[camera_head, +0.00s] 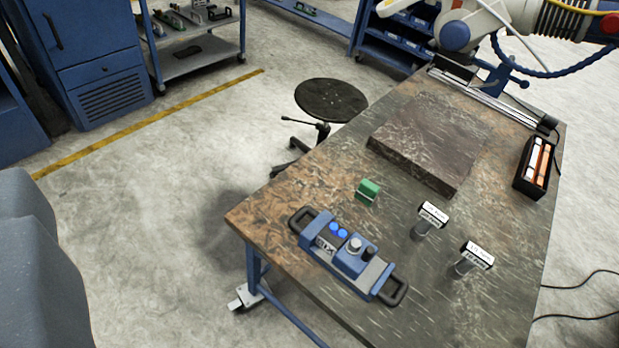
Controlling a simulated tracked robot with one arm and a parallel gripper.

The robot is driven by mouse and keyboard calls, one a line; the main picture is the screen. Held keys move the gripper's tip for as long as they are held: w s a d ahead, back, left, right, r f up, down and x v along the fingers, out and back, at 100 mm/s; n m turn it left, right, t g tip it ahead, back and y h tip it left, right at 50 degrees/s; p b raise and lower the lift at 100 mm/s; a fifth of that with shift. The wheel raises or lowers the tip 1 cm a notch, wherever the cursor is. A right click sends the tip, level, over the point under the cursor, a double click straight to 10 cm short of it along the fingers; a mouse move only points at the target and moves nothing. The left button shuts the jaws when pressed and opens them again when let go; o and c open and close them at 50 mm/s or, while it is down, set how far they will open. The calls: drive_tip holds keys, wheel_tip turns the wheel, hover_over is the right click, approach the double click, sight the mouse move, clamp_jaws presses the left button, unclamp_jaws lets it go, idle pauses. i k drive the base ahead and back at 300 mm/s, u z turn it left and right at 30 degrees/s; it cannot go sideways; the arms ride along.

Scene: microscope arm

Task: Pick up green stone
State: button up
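A small green block-like stone (369,188) sits on the worn brown workbench (310,190), behind the blue control box and in front of the raised slab.
A blue control box (350,252) with black handles lies on the near side. Two labelled posts (432,217) (472,258) stand to the right. A thick slab (425,145), a black tray (537,165) and a white robot arm (490,20) are farther back. A stool (330,100) stands behind the bench.

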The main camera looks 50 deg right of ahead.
sight(366, 192)
drive_tip(key=u, duration=1.3)
drive_tip(key=i, duration=1.4)
drive_tip(key=z, duration=3.6)
drive_tip(key=i, duration=1.05)
drive_tip(key=u, duration=0.1)
